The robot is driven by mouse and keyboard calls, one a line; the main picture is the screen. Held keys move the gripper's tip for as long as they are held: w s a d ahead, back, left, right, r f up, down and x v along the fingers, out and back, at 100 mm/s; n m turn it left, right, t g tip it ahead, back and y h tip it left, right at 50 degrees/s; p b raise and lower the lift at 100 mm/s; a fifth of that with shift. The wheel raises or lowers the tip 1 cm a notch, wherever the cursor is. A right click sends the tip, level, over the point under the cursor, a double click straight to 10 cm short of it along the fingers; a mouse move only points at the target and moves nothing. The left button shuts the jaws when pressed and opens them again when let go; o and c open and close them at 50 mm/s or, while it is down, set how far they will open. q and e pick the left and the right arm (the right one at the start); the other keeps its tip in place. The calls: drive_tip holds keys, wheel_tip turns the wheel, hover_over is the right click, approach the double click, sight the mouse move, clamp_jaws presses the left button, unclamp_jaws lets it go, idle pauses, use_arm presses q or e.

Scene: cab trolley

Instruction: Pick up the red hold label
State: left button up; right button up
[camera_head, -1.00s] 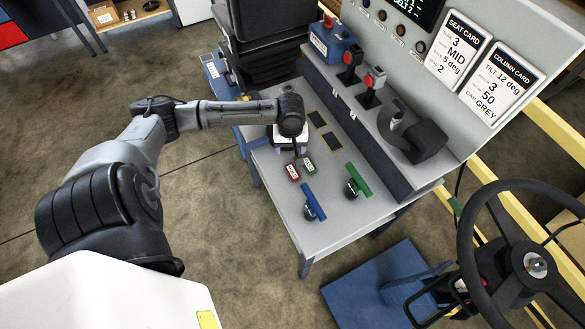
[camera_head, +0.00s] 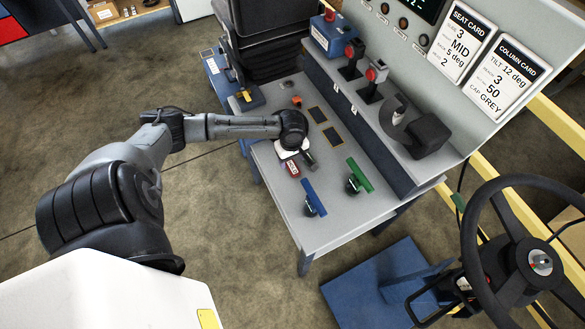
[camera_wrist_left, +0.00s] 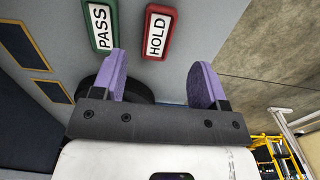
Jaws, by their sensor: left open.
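The red hold label (camera_head: 293,170) lies on the grey table top, partly beside my left gripper in the head view. In the left wrist view the hold label (camera_wrist_left: 158,32) shows its white HOLD panel, just beyond and roughly between the fingertips. The green pass label (camera_wrist_left: 102,27) lies left of it there, close to the left finger. My left gripper (camera_wrist_left: 161,72) is open, with two purple fingers and nothing between them. In the head view the wrist mostly hides the left gripper (camera_head: 294,153). The exact gap to the label cannot be told. My right gripper is out of view.
A blue-handled part (camera_head: 314,198) and a green-handled part (camera_head: 359,176) stand nearer the table's front. An orange piece (camera_head: 297,101) and dark yellow-edged pads (camera_head: 332,137) lie behind. Joysticks (camera_head: 372,78) stand on the raised ledge. A steering wheel (camera_head: 530,255) is at right.

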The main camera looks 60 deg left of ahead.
sight(293, 168)
use_arm(q)
drive_tip(key=shift+w+d+f+b, duration=0.1)
drive_tip(key=shift+f+b, duration=0.25)
drive_tip(key=shift+f, duration=1.05)
drive_tip(key=shift+d+f+b, duration=0.1)
drive_tip(key=shift+f+b, duration=0.25)
drive_tip(key=shift+f, duration=1.05)
drive_tip(key=shift+c, duration=0.4)
drive_tip(key=c, duration=0.9)
